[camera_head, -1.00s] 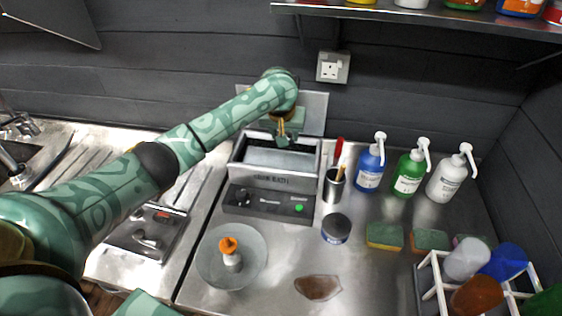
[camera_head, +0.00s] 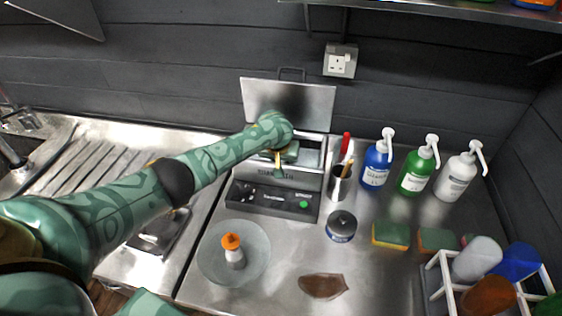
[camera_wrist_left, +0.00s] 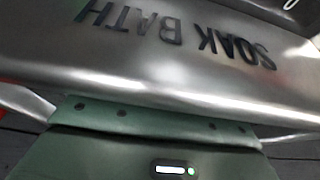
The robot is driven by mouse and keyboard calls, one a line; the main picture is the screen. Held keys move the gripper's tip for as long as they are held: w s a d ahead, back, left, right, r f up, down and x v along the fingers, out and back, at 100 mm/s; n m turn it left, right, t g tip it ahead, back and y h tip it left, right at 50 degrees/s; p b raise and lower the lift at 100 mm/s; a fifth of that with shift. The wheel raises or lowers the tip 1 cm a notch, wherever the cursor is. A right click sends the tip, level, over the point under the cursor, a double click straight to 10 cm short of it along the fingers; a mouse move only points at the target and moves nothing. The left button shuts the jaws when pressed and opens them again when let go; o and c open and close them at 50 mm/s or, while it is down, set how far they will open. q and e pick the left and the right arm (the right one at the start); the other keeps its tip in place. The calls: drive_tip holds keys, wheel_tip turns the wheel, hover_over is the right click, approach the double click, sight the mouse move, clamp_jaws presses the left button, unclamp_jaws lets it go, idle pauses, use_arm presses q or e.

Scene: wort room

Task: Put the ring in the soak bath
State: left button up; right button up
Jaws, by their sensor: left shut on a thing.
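The soak bath (camera_head: 322,178) is a steel tank. Its lid (camera_head: 310,103) stands open against the wall behind. My left gripper (camera_head: 287,155) is low at the bath's opening, with its green body over the front part. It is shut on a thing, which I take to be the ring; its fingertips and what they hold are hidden. In the left wrist view the bath's front wall (camera_wrist_left: 180,60), lettered SOAK BATH, shows upside down beside the green gripper body. My right gripper is not in view.
A control panel (camera_head: 275,201) with a green light fronts the bath. A steel cup (camera_head: 338,188) with tools and a dark-lidded jar (camera_head: 341,226) stand close at its right, with pump bottles (camera_head: 415,172) beyond. A glass dish (camera_head: 212,262) holds an orange-topped object.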

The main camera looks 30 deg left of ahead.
use_arm(q)
drive_tip(key=shift+f, duration=0.1)
drive_tip(key=o, duration=1)
drive_tip(key=p+v, duration=0.6)
drive_tip(key=v, duration=0.6)
drive_tip(key=shift+r, duration=0.2)
